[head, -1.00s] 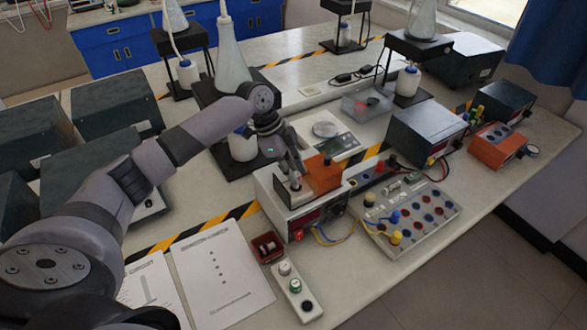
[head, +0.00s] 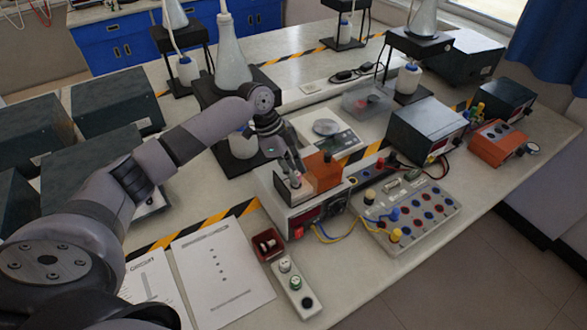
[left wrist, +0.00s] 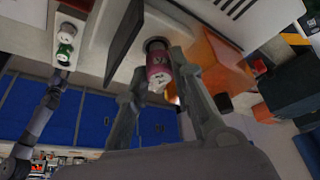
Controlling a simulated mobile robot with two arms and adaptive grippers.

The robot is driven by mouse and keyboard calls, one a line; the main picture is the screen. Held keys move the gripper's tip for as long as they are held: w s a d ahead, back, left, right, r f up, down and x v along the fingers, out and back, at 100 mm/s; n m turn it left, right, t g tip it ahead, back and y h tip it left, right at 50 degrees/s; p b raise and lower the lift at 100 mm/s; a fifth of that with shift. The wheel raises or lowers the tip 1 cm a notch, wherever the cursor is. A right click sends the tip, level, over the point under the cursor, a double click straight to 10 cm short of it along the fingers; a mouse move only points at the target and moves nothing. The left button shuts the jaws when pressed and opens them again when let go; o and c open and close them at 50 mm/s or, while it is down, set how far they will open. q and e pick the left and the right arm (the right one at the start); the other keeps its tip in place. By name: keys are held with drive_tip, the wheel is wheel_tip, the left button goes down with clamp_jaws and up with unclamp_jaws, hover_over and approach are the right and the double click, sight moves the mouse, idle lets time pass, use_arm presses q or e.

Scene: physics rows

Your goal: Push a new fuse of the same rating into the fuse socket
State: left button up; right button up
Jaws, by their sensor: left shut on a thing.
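My left gripper (head: 297,168) is over the top of the white instrument (head: 292,212) with the red display, beside its orange block (head: 323,173). In the left wrist view my gripper (left wrist: 158,76) is shut on a short red fuse (left wrist: 157,62) with a white end. The fuse's far end meets a dark round ring, the fuse socket (left wrist: 154,44). I cannot tell how deep it sits. The orange block (left wrist: 218,60) is close beside the right finger. My right gripper is not in view.
A small dark red tray (head: 268,247) with small parts and a white strip (head: 297,289) with white, green and black round tops lie in front. A panel of coloured terminals (head: 408,214) with blue and yellow leads is at right. Printed sheets (head: 220,275) lie at left.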

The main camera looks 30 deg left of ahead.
use_arm(q)
drive_tip(key=shift+f, duration=0.65)
idle(0.4)
drive_tip(key=o, duration=1.1)
drive_tip(key=shift+c, duration=0.2)
drive_tip(key=shift+o, duration=0.4)
drive_tip(key=shift+o, duration=1.5)
drive_tip(key=shift+r, duration=0.1)
